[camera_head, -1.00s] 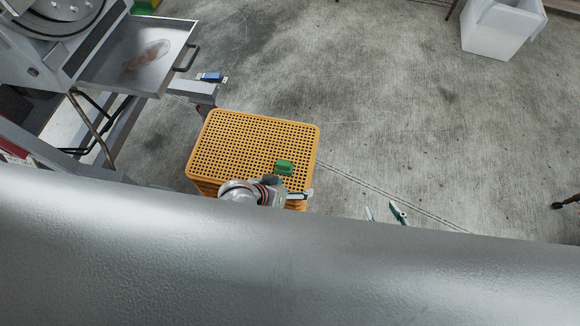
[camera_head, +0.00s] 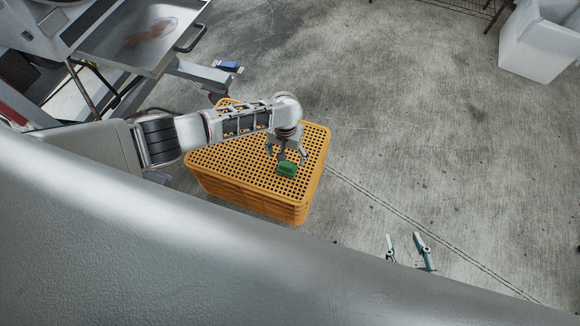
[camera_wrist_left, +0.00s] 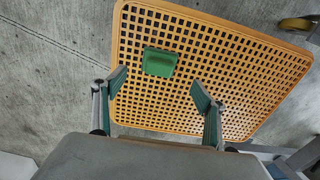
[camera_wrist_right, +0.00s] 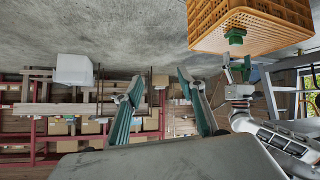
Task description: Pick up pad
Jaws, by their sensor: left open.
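The green pad (camera_head: 286,169) lies on the perforated top of the orange crate (camera_head: 225,160), towards its right side. My left gripper (camera_head: 286,157) is over the crate close by the pad, pointing down, with its fingers spread. In the left wrist view the pad (camera_wrist_left: 160,62) shows beyond and between the two fingertips (camera_wrist_left: 158,80), with nothing held. Whether a finger touches it I cannot tell. My right gripper (camera_head: 404,237) is open and empty, right of the crate. In the right wrist view its fingers (camera_wrist_right: 161,80) stand apart; the pad (camera_wrist_right: 236,36) shows at the upper right.
A metal machine with a tray (camera_head: 140,35) stands at the upper left. A blue object (camera_head: 228,66) lies on a ledge near the crate's back. A white bin (camera_head: 540,40) stands at the upper right. The floor right of the crate is clear.

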